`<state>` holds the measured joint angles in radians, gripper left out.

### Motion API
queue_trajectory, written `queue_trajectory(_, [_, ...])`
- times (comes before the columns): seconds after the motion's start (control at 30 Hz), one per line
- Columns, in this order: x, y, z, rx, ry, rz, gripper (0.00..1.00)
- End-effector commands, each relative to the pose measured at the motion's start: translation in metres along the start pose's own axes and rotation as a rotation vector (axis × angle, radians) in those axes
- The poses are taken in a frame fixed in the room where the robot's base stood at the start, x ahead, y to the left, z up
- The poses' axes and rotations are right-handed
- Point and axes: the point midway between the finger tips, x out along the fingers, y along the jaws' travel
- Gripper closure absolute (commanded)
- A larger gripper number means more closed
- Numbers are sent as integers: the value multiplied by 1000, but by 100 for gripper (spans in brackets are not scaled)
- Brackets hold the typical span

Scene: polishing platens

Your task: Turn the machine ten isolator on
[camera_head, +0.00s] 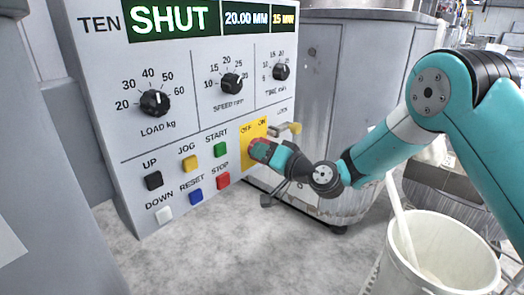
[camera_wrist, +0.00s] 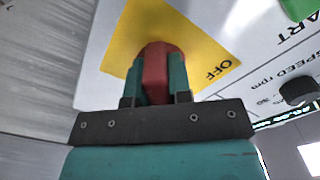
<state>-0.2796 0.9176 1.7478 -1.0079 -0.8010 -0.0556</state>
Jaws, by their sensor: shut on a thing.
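The machine ten control panel (camera_head: 190,105) stands at the left in the head view, with "TEN" at its top and a display (camera_head: 175,20) reading "SHUT". The isolator has a yellow plate (camera_head: 254,130) marked OFF and ON, at the panel's lower right. Its red handle (camera_wrist: 157,70) shows in the wrist view between my fingers. My gripper (camera_wrist: 156,84) is shut on the red handle; in the head view it reaches the plate from the right. The fingers hide the handle's sides, and its exact angle is hard to tell. The wrist view shows the word OFF; ON is not visible there.
Left of the isolator are push buttons, including a red STOP button (camera_head: 223,181) and a green START button (camera_head: 222,149). A lock lever (camera_head: 288,128) sits just right of the plate. A white bucket (camera_head: 450,250) with a stick stands at the lower right.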

Motion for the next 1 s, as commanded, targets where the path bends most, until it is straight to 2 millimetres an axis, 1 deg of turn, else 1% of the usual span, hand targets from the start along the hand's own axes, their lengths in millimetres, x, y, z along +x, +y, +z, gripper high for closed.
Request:
queue_trajectory(0.4, [0,0,-1,7,3,-1,100])
queue_trajectory(0.43, [0,0,-1,6,3,-1,76])
queue_trajectory(0.47, [0,0,-1,6,3,-1,69])
queue_trajectory(0.5, [0,0,-1,6,3,-1,60])
queue_trajectory(0.53, [0,0,-1,6,3,-1,55])
queue_trajectory(0.83, [-2,1,-1,6,2,1,55])
queue_trajectory(0.93, [-10,1,-1,8,1,2,55])
queue_trajectory(1.0, [-21,2,-1,8,1,4,55])
